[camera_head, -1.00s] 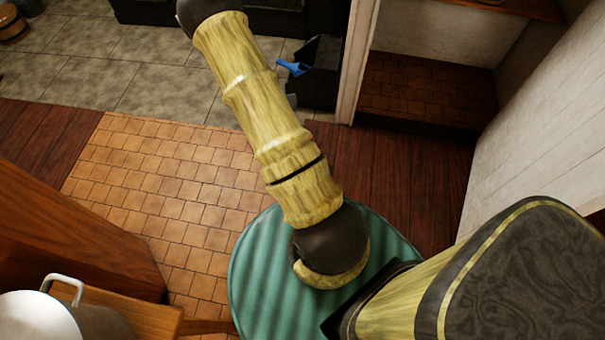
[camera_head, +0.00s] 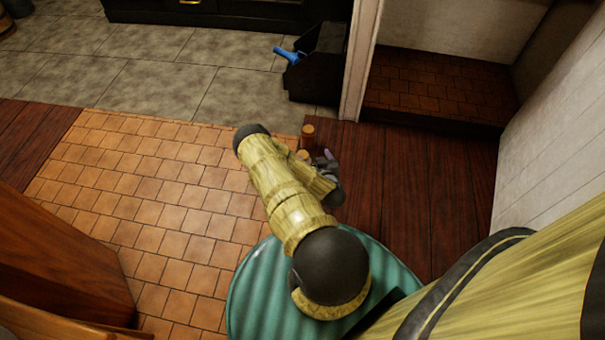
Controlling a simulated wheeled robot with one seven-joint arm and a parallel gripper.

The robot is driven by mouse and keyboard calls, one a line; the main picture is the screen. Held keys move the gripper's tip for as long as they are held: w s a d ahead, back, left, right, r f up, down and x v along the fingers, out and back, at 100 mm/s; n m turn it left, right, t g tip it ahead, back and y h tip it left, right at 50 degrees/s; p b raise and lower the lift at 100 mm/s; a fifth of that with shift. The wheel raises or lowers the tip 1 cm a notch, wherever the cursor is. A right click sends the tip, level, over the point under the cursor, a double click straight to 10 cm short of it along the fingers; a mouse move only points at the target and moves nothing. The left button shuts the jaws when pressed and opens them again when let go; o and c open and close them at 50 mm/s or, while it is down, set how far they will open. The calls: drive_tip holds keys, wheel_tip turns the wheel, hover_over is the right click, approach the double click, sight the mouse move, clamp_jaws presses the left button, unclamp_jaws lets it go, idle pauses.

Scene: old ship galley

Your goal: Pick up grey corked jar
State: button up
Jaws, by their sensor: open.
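My gripper (camera_head: 328,172) shows only in part, as dark fingers past the end of my yellow arm. It points down near the seam between orange tiles and dark red planks. A small brown, cork-topped cylinder (camera_head: 308,134) stands just beyond it. A second pale round top (camera_head: 303,156) shows between the arm and the gripper, mostly covered by them. No grey jar body can be made out; I cannot tell whether either top belongs to the grey corked jar. I see nothing held in the gripper.
A black open bin (camera_head: 318,72) with a blue-handled thing (camera_head: 287,55) stands by the white door post (camera_head: 361,60). A white wall (camera_head: 560,130) closes the right side. Brown wooden furniture (camera_head: 60,260) stands at lower left. The orange tiles (camera_head: 150,190) are clear.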

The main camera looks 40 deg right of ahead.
drive_tip(key=s+a+f+n+t+y+b, duration=0.1)
drive_tip(key=s+f+b, duration=0.2)
drive_tip(key=f, duration=0.5)
drive_tip(key=shift+s+y, duration=0.4)
drive_tip(key=shift+a+f+b, duration=0.1)
drive_tip(key=shift+b, duration=0.2)
drive_tip(key=shift+b+x, duration=4)
drive_tip(key=shift+x, duration=2.15)
drive_tip(key=shift+f, duration=0.1)
